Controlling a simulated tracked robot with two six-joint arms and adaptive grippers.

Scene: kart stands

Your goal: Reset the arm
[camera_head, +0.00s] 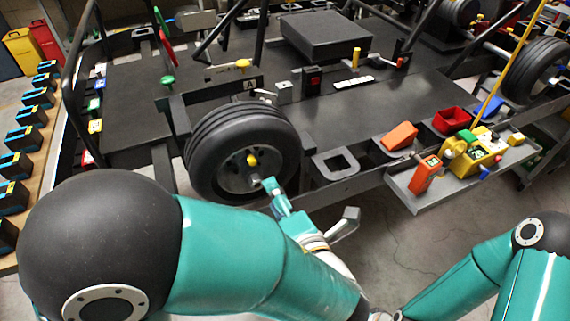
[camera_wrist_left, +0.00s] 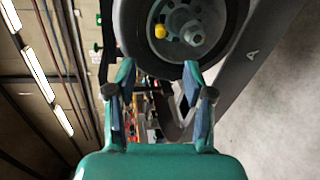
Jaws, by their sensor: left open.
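My left arm crosses the lower left of the head view. Its left gripper (camera_head: 276,198) is just in front of the kart's wheel (camera_head: 205,150), a black tyre with a grey hub and a yellow knob (camera_head: 252,160). In the left wrist view the left gripper (camera_wrist_left: 160,75) is open with nothing between its fingers, and the wheel (camera_wrist_left: 135,40) stands beyond the fingertips. I cannot tell whether a fingertip touches the tyre. My right arm shows at the lower right of the head view; its gripper is not visible.
The kart frame with its black deck (camera_head: 345,115) fills the middle. A grey side shelf (camera_head: 410,197) holds an orange tool (camera_head: 425,175) and a yellow device (camera_head: 470,160). A red bin (camera_head: 452,121) is behind it. Several blue-black items line a wooden bench at left. Bare floor lies below the shelf.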

